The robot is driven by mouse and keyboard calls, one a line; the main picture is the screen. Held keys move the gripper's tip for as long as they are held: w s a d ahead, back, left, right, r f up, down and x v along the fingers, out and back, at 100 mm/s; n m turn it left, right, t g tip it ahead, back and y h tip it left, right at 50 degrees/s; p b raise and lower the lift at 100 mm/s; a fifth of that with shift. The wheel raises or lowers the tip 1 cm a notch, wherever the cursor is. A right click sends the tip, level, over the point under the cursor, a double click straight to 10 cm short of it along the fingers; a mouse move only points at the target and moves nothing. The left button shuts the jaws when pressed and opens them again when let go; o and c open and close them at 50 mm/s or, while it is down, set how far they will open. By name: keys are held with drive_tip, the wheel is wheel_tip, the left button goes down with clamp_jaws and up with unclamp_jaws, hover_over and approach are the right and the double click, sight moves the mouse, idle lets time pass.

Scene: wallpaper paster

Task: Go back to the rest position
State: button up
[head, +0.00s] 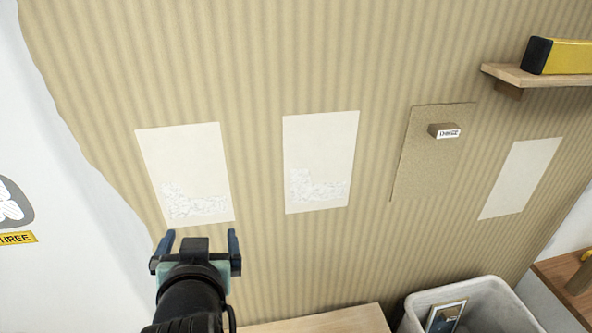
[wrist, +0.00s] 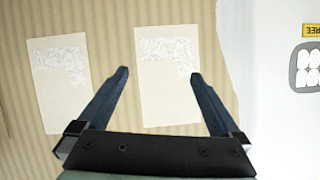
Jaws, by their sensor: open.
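My gripper (head: 202,240) is open and empty, in front of the striped tan wall (head: 260,185) at the lower left of the head view. In the wrist view my gripper (wrist: 158,75) has its two blue fingers spread wide. A pale panel with a white textured patch low on it (head: 182,165) is just above my gripper in the head view; in the wrist view this panel (wrist: 165,95) shows between the fingers. A second similar panel (head: 320,150) hangs to its right, and also shows in the wrist view (wrist: 50,100).
Further right are a brown panel (head: 425,165) with a small labelled block (head: 444,131) and a plain pale panel (head: 522,178). A wooden shelf (head: 530,78) carries a yellow and black block (head: 560,56). Below are a wooden surface (head: 330,322) and a white bin (head: 490,293) holding a framed item (head: 446,317).

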drive_tip(key=d+r+t+h+p, duration=0.1)
drive_tip(key=d+r+t, duration=0.35)
drive_tip(key=r, duration=0.85)
drive_tip(key=d+r+t+p, duration=0.2)
drive_tip(key=d+r+t, duration=0.25)
drive_tip(key=r, duration=0.85)
drive_tip(key=s+d+r+t+h, duration=0.1)
drive_tip(key=s+d+r+t, duration=0.1)
drive_tip(key=r, duration=0.3)
drive_tip(key=s+d+r+m+t+h+p, duration=0.1)
drive_tip(key=s+d+r+t, duration=0.1)
drive_tip(key=s+r, duration=0.3)
drive_tip(key=s+d+r+t+h, duration=0.1)
drive_tip(key=s+d+r, duration=0.2)
drive_tip(key=r, duration=0.4)
drive_tip(key=shift+s+r+m+t, duration=0.25)
drive_tip(key=shift+m+t, duration=0.05)
drive_tip(key=shift+t, duration=0.1)
